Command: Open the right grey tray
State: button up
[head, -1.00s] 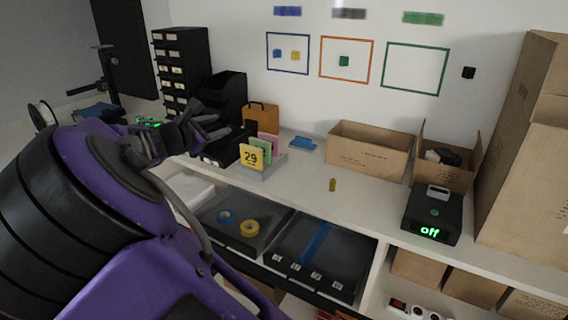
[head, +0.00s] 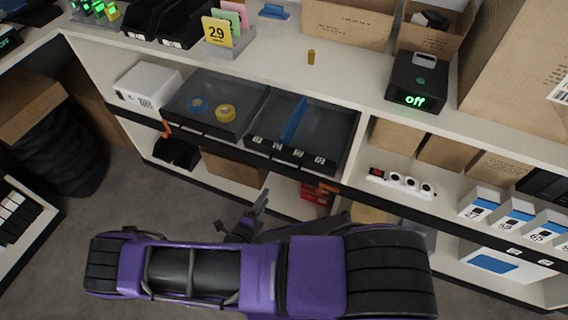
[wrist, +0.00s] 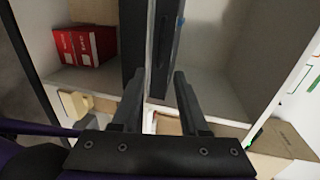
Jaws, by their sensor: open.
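The right grey tray (head: 336,132) sits in the shelf bay under the white counter in the head view. It is dark grey and shallow, with a blue strip (head: 293,120) across it and small white labels along its front. My gripper (head: 262,201) is below and in front of the tray front, apart from it in the head view. In the wrist view my gripper (wrist: 158,95) is open, its two black fingers spread with nothing held. A dark upright band (wrist: 152,45) lies beyond the fingers; I cannot tell whether it is the tray front or the shelf edge.
The left grey tray (head: 176,106) holds a blue and a yellow tape roll. Red boxes (head: 316,192) stand on the lower shelf and also show in the wrist view (wrist: 85,45). A black device reading "off" (head: 415,80) stands on the counter. The floor in front is clear.

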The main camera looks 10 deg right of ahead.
aim_at(284, 165)
jog(key=b+x, duration=0.1)
jog(key=x, duration=1.6)
jog(key=shift+w, duration=0.15)
grip_shut()
dwell(0.8)
